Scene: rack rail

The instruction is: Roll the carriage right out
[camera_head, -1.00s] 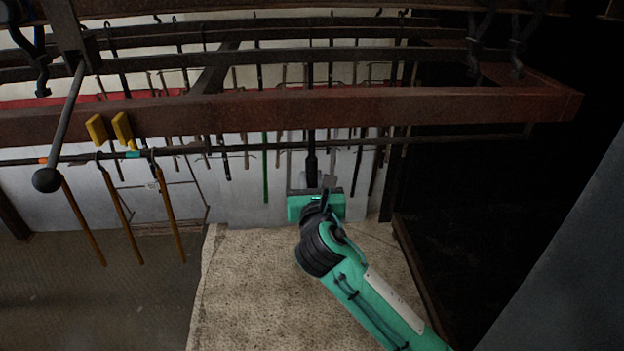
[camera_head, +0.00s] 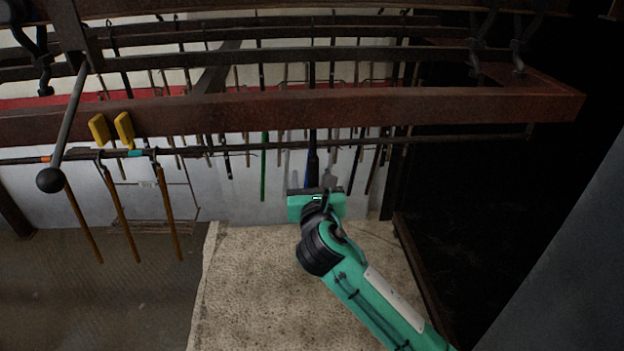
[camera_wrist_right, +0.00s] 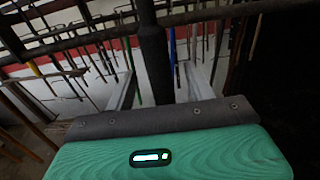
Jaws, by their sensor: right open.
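A thick dark handle (camera_head: 312,163) hangs upright in front of the rack; I cannot tell for certain whether it belongs to the carriage. My right gripper (camera_head: 313,183) is at its lower end. In the right wrist view the handle (camera_wrist_right: 156,62) stands between the two pale, spread fingers of the gripper (camera_wrist_right: 160,88), with gaps on both sides. The gripper is open. The handle's lower tip is hidden behind the gripper's dark front edge. My left gripper is not in view.
A rusty beam (camera_head: 350,106) and a thin rail (camera_head: 430,140) cross above my right gripper. A ball-ended lever (camera_head: 49,180), two yellow blocks (camera_head: 124,127) and several hanging rods are at left. A pale slab (camera_head: 270,290) lies below; the dark right side is unclear.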

